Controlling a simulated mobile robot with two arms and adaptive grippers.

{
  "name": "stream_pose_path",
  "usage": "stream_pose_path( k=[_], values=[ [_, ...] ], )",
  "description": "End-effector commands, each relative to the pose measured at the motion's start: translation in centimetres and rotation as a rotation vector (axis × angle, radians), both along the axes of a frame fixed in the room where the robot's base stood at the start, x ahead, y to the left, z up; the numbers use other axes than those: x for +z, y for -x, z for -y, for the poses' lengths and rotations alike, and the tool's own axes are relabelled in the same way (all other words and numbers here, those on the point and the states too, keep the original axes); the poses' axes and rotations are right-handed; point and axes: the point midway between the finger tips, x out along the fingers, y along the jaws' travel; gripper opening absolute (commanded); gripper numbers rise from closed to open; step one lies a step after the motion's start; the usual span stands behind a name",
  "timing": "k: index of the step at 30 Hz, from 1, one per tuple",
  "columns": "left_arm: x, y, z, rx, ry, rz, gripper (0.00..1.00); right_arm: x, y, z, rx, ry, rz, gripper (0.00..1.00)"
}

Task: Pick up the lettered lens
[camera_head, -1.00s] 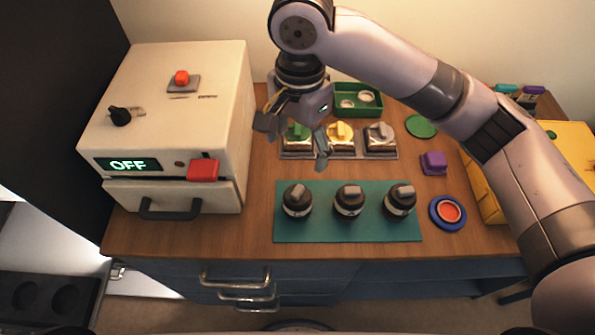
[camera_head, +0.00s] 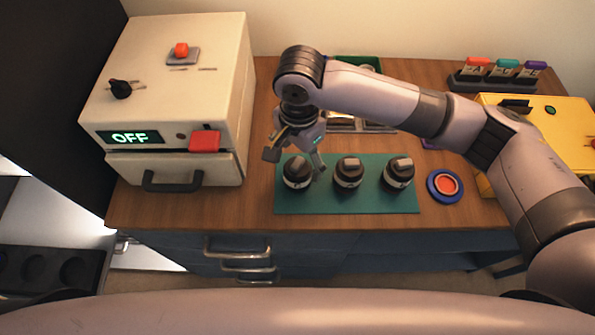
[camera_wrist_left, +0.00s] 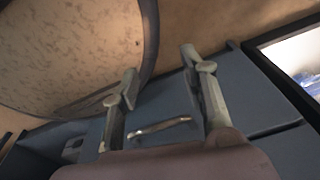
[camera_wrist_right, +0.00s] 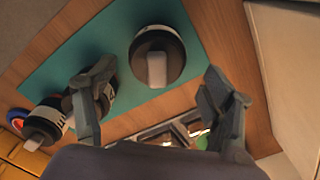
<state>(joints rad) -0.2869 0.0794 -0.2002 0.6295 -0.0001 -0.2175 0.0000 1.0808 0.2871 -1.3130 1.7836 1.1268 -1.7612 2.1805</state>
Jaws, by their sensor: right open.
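Three dark lenses with pale bands stand in a row on a teal mat (camera_head: 347,203): a left one (camera_head: 297,174), a middle one (camera_head: 348,174) and a right one (camera_head: 398,174). The bands carry small marks, hard to read. My right gripper (camera_head: 296,160) is open above the left lens, fingers on either side in the picture. In the right wrist view that lens (camera_wrist_right: 158,56) shows from above, between and beyond the fingertips (camera_wrist_right: 160,88), not gripped. My left gripper (camera_wrist_left: 163,85) is open and empty, away from the lenses.
A white machine (camera_head: 172,80) reading OFF stands left of the mat. A blue and red round piece (camera_head: 445,185) lies right of it, near a yellow case (camera_head: 548,118). A rack (camera_head: 495,78) with coloured tags stands behind. My right arm hides part of the tray behind the mat.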

Motion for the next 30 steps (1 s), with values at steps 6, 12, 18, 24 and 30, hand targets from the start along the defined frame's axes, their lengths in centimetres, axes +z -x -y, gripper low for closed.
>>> stream_pose_path(
  k=[6, 12, 18, 24, 30],
  values=[
    [0.5, 1.6, -0.1, 0.0, -0.002, -0.024, 0.4, -3.1, 0.8, 0.0, -0.001, 0.001, -0.003, 0.76],
    [0.4, 2.3, -0.2, 0.0, -0.004, -0.035, 0.4, -4.0, 0.7, -0.1, 0.0, -0.001, -0.001, 0.76],
    [0.4, 2.1, -0.2, 0.0, -0.004, -0.032, 0.4, -4.0, 0.7, -0.1, 0.0, -0.001, -0.001, 0.72],
    [0.5, 1.7, -0.2, 0.0, -0.004, -0.026, 0.4, -4.0, 0.7, -0.1, 0.0, -0.001, -0.001, 0.58],
    [0.5, 1.5, -0.1, 0.0, -0.003, -0.023, 0.4, -4.0, 0.7, -0.1, 0.0, -0.001, -0.001, 0.45]
  ],
)
